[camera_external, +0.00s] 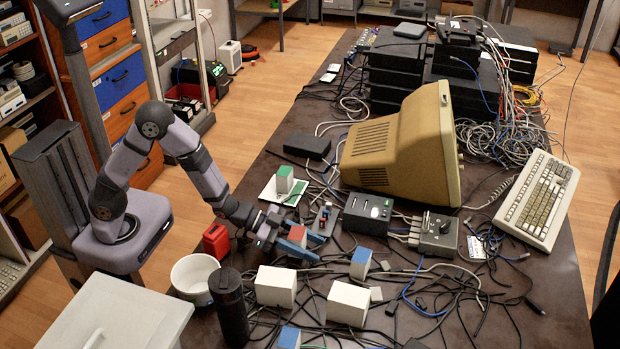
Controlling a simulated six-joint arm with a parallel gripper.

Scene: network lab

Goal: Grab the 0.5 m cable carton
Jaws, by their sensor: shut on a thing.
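Several small cartons with coloured faces are on the dark table. A red-and-white carton (297,236) is between the fingers of my gripper (299,241), which is shut on it, low over the table. A blue-and-white carton (361,263) stands to the right of my gripper. Another blue-topped carton (288,337) is at the bottom edge, partly cut off. A green-and-white carton (284,179) stands on a white and green sheet (268,191) behind my gripper. No length label is readable, so I cannot tell which carton is the 0.5 m one.
Two plain white boxes (275,286) (348,302), a black cylinder (229,307), a white bowl (195,278) and a red object (216,241) stand near my gripper. Loose cables cover the front. A beige monitor (405,150), grey switch box (434,234) and keyboard (537,200) are to the right.

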